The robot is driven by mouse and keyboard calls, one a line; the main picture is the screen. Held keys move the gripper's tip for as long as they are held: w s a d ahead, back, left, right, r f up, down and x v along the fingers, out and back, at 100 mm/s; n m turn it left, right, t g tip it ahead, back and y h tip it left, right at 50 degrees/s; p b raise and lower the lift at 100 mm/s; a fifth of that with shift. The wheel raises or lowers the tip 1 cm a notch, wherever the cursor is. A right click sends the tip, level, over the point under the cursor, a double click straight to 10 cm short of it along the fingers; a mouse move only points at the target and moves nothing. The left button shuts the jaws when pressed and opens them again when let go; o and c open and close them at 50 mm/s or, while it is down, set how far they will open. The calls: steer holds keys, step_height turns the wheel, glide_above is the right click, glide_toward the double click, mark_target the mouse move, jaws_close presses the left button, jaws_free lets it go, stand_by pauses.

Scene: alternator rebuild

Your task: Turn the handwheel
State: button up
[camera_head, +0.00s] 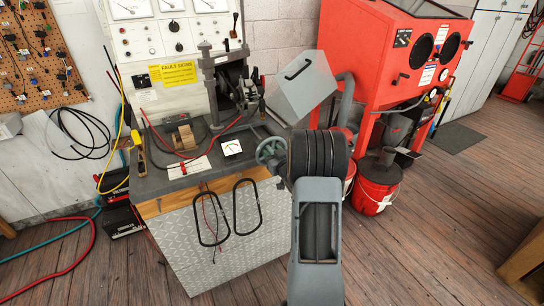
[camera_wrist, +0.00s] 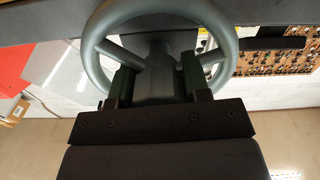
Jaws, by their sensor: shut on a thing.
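The handwheel (camera_head: 268,148) is a grey-green spoked wheel at the right front corner of the bench in the head view. It fills the top of the wrist view (camera_wrist: 92,48), where its rim and side spokes show. My gripper (camera_wrist: 158,82) is shut on the handwheel, with one dark finger on each side of the hub and lower spoke. In the head view my arm's dark wrist covers the right side of the wheel and the fingertips are hidden.
The bench (camera_head: 160,185) holds a clamped alternator stand, a small meter (camera_head: 231,147) and loose cables. Two black loops (camera_head: 236,207) hang on its front. A grey box (camera_head: 303,85) and a red cabinet (camera_head: 370,60) stand close on the right, with red buckets (camera_head: 372,198) below.

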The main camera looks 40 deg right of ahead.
steer(key=m, duration=0.5)
steer(key=shift+m+b, duration=0.4)
steer(key=shift+m, duration=0.3)
steer(key=o, duration=0.7)
steer(key=shift+c, duration=0.2)
steer(key=s+a, duration=0.1)
steer(key=s, duration=1.2)
steer(key=shift+s+a, duration=0.35)
steer(key=shift+a, duration=0.05)
